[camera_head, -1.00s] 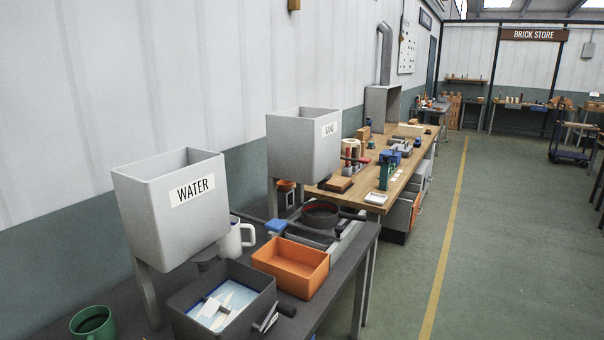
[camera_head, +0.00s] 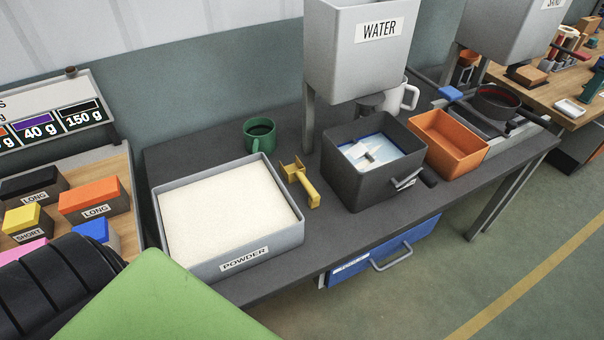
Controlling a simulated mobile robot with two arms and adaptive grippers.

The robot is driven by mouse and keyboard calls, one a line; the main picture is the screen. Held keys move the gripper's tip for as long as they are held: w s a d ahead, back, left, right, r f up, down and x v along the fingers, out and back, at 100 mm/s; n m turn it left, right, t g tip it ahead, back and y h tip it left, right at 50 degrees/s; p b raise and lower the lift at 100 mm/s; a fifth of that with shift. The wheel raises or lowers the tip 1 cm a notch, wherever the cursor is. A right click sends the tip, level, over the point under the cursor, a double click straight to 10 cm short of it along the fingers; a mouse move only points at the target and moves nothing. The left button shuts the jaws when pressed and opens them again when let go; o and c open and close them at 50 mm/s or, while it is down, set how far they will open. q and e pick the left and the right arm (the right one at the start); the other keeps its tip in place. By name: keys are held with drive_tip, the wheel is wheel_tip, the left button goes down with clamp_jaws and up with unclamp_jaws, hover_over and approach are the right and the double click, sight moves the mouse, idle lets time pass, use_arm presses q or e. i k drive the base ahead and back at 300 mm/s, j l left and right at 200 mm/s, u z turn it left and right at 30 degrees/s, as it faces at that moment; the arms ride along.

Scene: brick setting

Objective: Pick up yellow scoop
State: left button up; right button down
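The yellow scoop (camera_head: 302,183) lies on the dark bench top between the grey powder bin and the dark mixing box. Its squared scoop end points to the back and its handle points to the front. It stands clear of both containers. Neither of my grippers shows in the head view. A black ribbed part and a light green panel at the bottom left cover the near left corner of the bench.
The powder bin (camera_head: 300,237) is left of the scoop and the dark box (camera_head: 372,190) right. A green mug (camera_head: 259,136) stands behind. The water hopper (camera_head: 345,70) overhangs the bench; beyond is an orange tray (camera_head: 455,160). Open floor (camera_head: 500,260) lies right.

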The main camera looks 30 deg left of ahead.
sight(302, 181)
drive_tip(key=i+l+u, duration=0.1)
drive_tip(key=u, duration=0.3)
drive_tip(key=i+l+u, duration=0.1)
drive_tip(key=l+u, duration=0.15)
drive_tip(key=u, duration=0.2)
drive_tip(key=i+l+u, duration=0.1)
drive_tip(key=u, duration=0.3)
drive_tip(key=l+u, duration=0.3)
drive_tip(key=u, duration=0.15)
